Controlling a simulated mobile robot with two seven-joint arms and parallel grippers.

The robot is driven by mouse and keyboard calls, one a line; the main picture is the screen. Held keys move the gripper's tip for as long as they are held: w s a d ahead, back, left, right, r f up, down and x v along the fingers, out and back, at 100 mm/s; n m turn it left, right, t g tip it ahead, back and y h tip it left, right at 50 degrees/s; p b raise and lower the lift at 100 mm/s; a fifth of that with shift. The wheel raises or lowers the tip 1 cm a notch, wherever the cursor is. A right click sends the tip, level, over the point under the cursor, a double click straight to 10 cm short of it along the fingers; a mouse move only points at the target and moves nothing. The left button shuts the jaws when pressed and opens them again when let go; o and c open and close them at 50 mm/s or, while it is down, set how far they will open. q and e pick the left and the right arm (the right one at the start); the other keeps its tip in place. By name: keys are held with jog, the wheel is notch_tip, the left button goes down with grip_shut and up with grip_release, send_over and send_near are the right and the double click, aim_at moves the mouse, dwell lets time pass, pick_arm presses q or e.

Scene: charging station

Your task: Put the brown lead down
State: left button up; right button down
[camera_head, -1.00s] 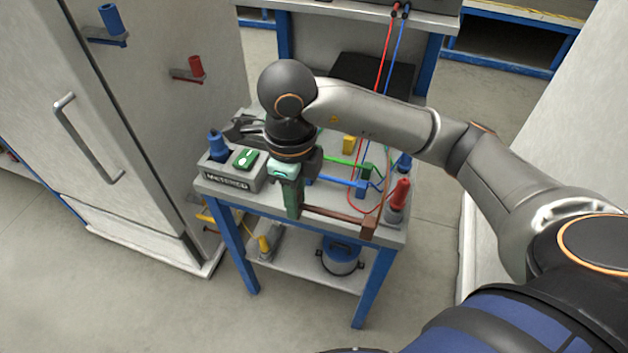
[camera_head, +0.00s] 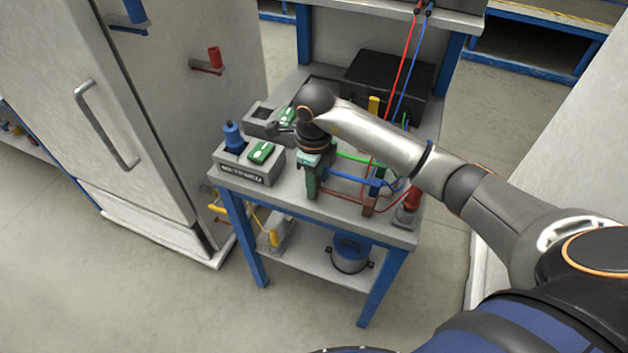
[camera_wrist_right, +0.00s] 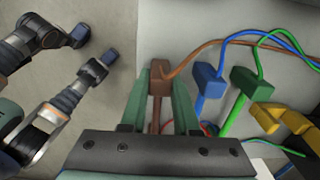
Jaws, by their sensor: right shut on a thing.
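My right gripper (camera_head: 312,188) is over the front part of the tabletop, its green fingers shut on the brown lead (camera_head: 341,198). In the right wrist view the block (camera_wrist_right: 160,77) shows between the green fingers (camera_wrist_right: 160,95), with a brown cable curving off to the right. I cannot tell whether the lead touches the tabletop. My left gripper does not show in the head view.
The blue lead (camera_head: 345,178) and green lead (camera_head: 355,160) lie just behind the brown one. A red plug (camera_head: 413,197) stands right, a blue plug (camera_head: 233,137) left in a labelled grey box (camera_head: 247,172). A black case (camera_head: 388,85) is at the back. The table's front edge is close.

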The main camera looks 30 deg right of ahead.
jog(key=shift+f, duration=0.15)
jog(key=shift+f, duration=0.15)
jog(key=c, duration=0.7)
grip_release()
jog(key=shift+o, duration=0.2)
